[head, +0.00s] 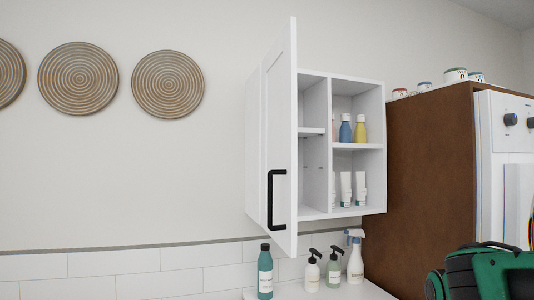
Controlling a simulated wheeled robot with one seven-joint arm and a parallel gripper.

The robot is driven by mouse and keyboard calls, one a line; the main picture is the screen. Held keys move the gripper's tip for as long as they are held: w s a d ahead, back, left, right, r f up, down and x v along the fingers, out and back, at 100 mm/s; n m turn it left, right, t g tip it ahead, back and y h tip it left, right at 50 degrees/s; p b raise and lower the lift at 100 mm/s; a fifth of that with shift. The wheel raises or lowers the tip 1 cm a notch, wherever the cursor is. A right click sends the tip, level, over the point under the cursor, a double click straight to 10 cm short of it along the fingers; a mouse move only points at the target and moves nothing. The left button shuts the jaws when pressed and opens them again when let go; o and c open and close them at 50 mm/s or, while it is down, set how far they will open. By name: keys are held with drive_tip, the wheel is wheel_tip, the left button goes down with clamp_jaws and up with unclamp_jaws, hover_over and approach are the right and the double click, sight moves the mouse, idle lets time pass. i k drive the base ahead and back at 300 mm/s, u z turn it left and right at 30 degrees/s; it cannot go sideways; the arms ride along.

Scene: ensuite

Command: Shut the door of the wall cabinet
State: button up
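The white wall cabinet (358,80) hangs on the wall right of centre, its shelves in plain view. Its door (282,110) stands wide open, swung out from the cabinet's left side toward me. A black bar handle (270,200) is on the lower part of the door. Small bottles (352,130) and white tubes (353,188) stand on the shelves inside. A green and black piece at the lower right corner looks like part of my arm. My gripper's fingers are not in view.
A teal bottle (265,272), pump bottles (323,270) and a white spray bottle (356,258) stand on the white counter below. A tall brown cabinet (428,170) is close on the right, with jars (456,75) on top. The wall left of the door is clear except for round woven discs (78,84).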

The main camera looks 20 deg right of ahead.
sight(279, 79)
drive_tip(key=z, duration=0.9)
drive_tip(key=k, duration=1.55)
drive_tip(key=u, duration=1.4)
drive_tip(key=i, duration=1.05)
